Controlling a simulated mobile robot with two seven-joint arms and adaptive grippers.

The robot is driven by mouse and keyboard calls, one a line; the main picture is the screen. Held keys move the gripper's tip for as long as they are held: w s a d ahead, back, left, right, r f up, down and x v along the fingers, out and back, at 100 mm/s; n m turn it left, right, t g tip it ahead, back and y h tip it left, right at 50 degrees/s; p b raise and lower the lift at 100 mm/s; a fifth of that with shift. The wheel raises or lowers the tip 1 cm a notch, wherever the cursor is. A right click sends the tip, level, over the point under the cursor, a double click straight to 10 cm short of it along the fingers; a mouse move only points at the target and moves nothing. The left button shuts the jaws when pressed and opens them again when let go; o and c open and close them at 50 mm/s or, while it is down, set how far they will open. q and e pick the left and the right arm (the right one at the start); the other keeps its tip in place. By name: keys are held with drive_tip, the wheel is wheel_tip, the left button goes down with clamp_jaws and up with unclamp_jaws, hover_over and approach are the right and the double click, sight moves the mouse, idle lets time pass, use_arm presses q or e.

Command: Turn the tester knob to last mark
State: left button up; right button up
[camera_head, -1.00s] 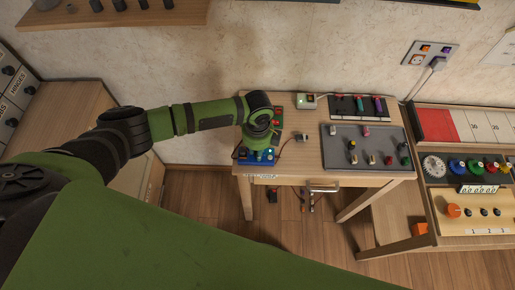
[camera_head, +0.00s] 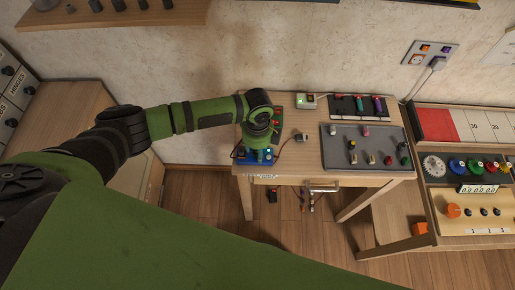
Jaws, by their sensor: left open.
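A small board with blue, green and red parts sits on the left side of the wooden table; its blue part (camera_head: 241,157) shows beside my left gripper. My left gripper (camera_head: 259,156) is open and points down over this board, and the wrist hides most of it. I cannot tell whether the fingers touch anything, and no tester knob shows clearly there. My right gripper is not in view.
A grey tray (camera_head: 340,160) with several small coloured pieces lies right of the board. A small box with a green light (camera_head: 306,101) and a dark strip (camera_head: 340,104) stand behind. A panel with an orange knob (camera_head: 453,211) is at far right.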

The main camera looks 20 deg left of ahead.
use_arm(q)
wheel_tip(320, 180, up, 7)
drive_tip(key=shift+r, duration=0.15)
idle(0.7)
